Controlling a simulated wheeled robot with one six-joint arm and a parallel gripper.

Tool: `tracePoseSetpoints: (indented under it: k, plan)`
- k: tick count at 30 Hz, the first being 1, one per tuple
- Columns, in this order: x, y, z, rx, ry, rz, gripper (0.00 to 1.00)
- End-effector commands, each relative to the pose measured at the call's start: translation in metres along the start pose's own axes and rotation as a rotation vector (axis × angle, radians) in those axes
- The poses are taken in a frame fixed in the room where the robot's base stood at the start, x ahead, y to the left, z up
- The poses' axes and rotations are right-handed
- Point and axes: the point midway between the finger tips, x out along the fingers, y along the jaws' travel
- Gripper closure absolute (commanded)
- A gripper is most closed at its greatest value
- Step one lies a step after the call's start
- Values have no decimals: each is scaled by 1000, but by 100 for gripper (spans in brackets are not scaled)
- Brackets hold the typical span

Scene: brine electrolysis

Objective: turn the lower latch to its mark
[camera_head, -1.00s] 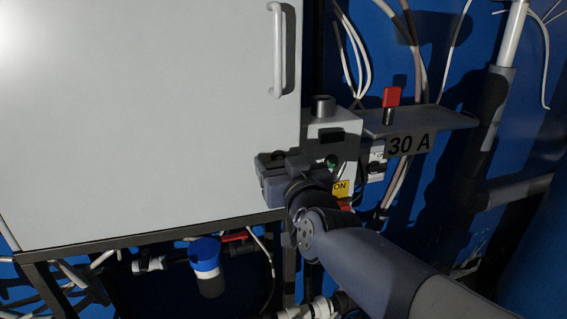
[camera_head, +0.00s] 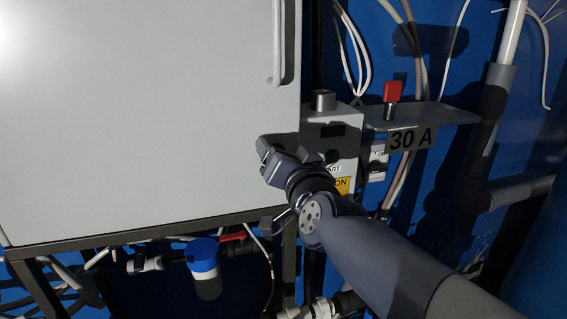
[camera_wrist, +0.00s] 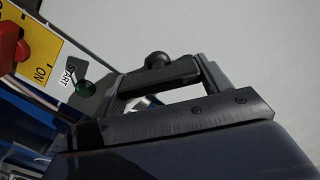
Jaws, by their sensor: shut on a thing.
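My gripper (camera_head: 273,156) is at the right edge of the big pale cabinet door (camera_head: 140,120), low down. It hides the lower latch in the head view.
A grey control box (camera_head: 330,128) with START and ON labels stands close to the right of my gripper. A shelf (camera_head: 430,117) with a red switch (camera_head: 392,92) is beyond. A blue-capped filter (camera_head: 204,258) hangs below.

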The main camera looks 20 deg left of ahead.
Motion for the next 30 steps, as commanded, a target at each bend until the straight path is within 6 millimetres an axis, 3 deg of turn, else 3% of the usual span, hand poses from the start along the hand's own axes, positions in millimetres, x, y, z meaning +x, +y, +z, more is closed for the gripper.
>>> tracePoseSetpoints:
  k: [30]
  plan:
    - [0,5,3,907,0,0,50]
